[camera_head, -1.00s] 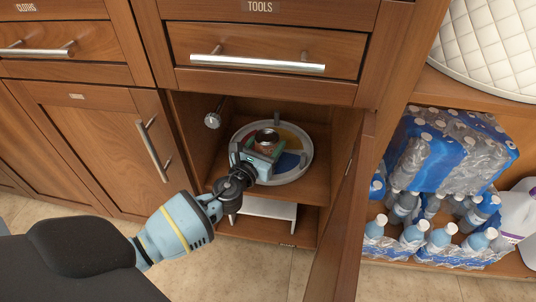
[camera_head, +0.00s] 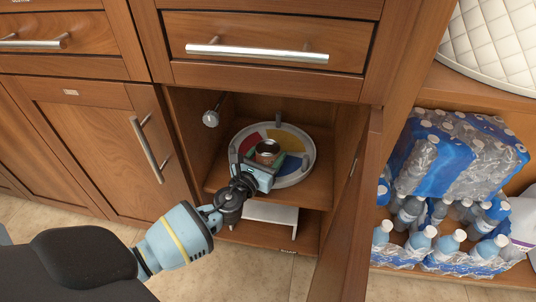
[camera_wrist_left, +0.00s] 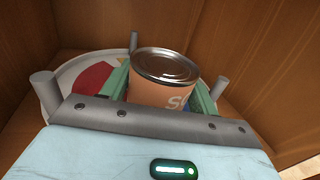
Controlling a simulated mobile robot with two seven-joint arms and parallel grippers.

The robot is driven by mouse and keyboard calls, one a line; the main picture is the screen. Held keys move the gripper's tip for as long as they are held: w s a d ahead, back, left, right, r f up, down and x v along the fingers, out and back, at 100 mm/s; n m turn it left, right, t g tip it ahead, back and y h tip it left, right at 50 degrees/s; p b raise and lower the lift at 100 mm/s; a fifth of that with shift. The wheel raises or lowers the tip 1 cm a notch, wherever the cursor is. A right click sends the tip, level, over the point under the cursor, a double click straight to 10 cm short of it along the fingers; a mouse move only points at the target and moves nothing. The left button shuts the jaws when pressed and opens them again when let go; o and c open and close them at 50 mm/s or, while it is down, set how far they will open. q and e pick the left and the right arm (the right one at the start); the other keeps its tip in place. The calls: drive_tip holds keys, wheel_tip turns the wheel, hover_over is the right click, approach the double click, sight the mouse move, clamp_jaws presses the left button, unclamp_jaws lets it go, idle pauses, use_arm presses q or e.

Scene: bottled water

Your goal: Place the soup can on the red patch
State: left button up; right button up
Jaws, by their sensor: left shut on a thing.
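The soup can (camera_head: 267,147) is upright, with a silver lid and an orange label in the left wrist view (camera_wrist_left: 160,92). My left gripper (camera_head: 264,161) is shut on it, with a green finger on each side. The can is over the front middle of a round turntable (camera_head: 305,173) with coloured patches inside the open cabinet. I cannot tell whether it touches the turntable. The red patch (camera_head: 250,141) is behind and left of the can; it also shows left of the can in the left wrist view (camera_wrist_left: 94,84). My right gripper is not in view.
The turntable also has a yellow patch (camera_head: 284,137) and a blue patch (camera_head: 292,163). Short grey posts stand around its rim. Cabinet walls and an open door (camera_head: 345,215) bound the space. Water bottle packs (camera_head: 440,160) stand on the right.

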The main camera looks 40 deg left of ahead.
use_arm(q)
drive_tip(key=o, duration=1.1)
drive_tip(key=shift+f, duration=0.1)
drive_tip(key=shift+o, duration=0.4)
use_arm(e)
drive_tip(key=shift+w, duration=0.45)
use_arm(q)
drive_tip(key=s+d+p, duration=0.1)
drive_tip(key=s+p, duration=0.2)
drive_tip(key=s, duration=0.9)
drive_tip(key=shift+d+r, duration=0.2)
drive_tip(key=shift+d, duration=0.1)
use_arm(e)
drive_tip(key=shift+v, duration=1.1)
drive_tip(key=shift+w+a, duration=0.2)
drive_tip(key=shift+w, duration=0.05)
